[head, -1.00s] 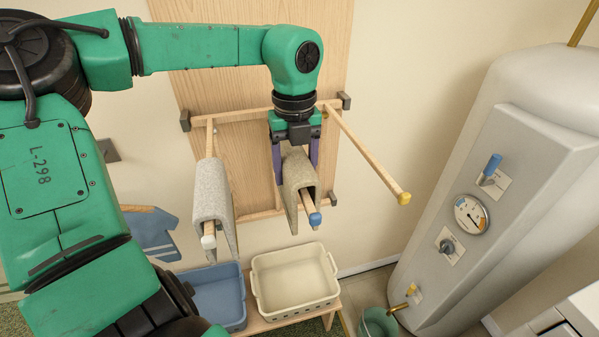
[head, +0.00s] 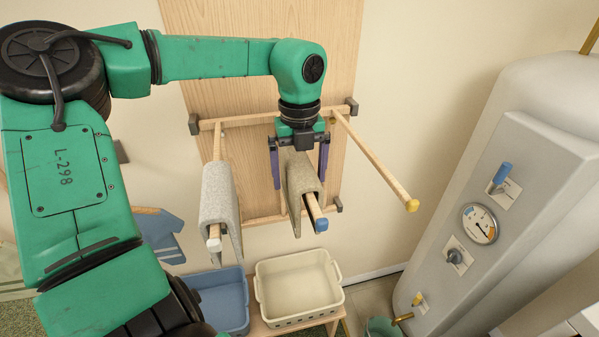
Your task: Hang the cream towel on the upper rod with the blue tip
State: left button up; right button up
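A beige towel (head: 301,178), the closest to cream in view, hangs folded over the rod with the blue tip (head: 321,225). The rod's end sticks out of the fold toward me. My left gripper (head: 299,184) points down over this towel. Its purple fingers stand apart, one on each side, with gaps visible between them and the cloth. The far part of the rod is hidden behind the gripper and towel. My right gripper is not in view.
A light grey towel (head: 218,205) hangs on the white-tipped rod (head: 214,244) at left. The yellow-tipped rod (head: 375,160) at right is bare. Below stand a blue bin (head: 222,300) and a cream basket (head: 298,286). A grey boiler (head: 500,200) fills the right side.

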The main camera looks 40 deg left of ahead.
pick_arm(q)
jog(key=shift+r, duration=0.4)
notch_tip(320, 180, up, 14)
jog(key=b, duration=0.2)
jog(key=shift+b, duration=0.3)
jog(key=shift+f, duration=0.15)
